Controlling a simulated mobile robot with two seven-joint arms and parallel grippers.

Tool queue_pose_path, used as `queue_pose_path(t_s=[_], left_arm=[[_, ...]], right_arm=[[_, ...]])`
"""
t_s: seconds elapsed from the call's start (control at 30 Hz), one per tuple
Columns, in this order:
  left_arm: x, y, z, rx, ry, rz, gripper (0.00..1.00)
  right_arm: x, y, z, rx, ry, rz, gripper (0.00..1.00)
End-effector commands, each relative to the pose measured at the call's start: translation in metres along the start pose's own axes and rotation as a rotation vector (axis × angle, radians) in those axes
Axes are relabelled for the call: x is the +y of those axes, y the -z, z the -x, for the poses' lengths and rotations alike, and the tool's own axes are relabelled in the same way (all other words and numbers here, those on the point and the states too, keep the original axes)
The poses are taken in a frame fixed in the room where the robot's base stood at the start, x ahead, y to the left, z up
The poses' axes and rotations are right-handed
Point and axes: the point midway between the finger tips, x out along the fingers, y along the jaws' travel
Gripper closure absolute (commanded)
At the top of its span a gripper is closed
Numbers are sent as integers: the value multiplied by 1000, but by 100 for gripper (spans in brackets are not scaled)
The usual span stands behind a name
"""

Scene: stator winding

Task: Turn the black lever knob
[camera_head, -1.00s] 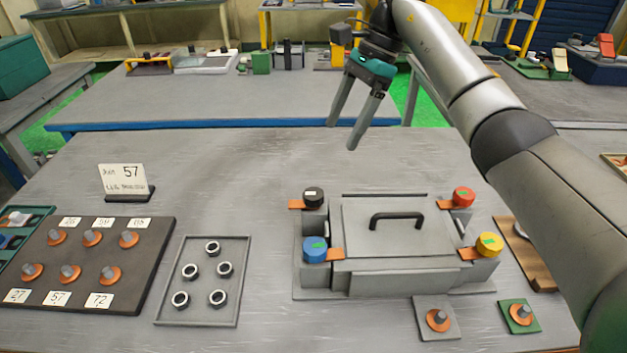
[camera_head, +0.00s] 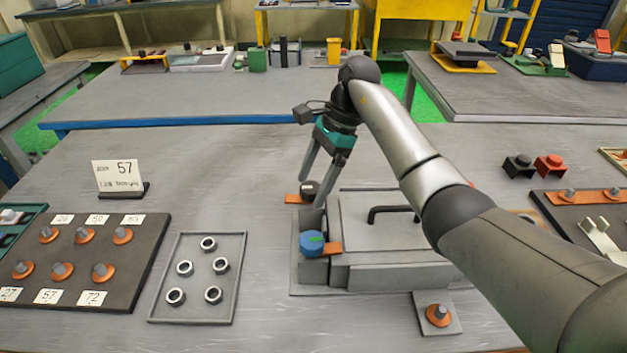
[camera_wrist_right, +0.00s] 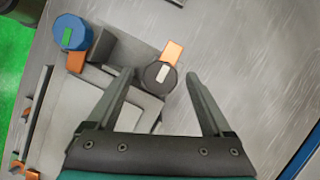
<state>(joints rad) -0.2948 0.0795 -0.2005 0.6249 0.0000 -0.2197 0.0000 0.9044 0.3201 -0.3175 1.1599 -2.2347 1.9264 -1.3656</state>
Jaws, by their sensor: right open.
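The black lever knob (camera_head: 311,189) sits on the back left corner of the grey box fixture (camera_head: 390,272), with an orange tab pointing left. In the right wrist view the black knob (camera_wrist_right: 160,75), with a white mark on top, lies between the open fingers, ahead of them. My right gripper (camera_head: 311,190) is open just above and around the knob in the head view; I cannot tell whether the fingers touch it. The blue knob (camera_head: 312,242) is at the front left corner and also shows in the wrist view (camera_wrist_right: 71,33). My right arm hides the red and yellow knobs. My left gripper is not in view.
The fixture lid has a black handle (camera_head: 390,213). A tray of nuts (camera_head: 197,315) and a dark board with labelled orange-based studs (camera_head: 120,285) lie to the left. A sign (camera_head: 118,176) reads 57. The table behind the fixture is clear.

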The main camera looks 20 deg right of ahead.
Motion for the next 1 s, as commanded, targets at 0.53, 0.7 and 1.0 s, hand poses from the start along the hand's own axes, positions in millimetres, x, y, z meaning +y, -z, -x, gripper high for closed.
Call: queue_pose_path(t_s=[0.53,0.7,1.0], left_arm=[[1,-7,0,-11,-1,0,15],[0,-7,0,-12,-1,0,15],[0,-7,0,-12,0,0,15]], right_arm=[[0,0,0,0,0,0,60],[0,0,0,0,0,0,80],[0,0,1,0,0,-2,100]])
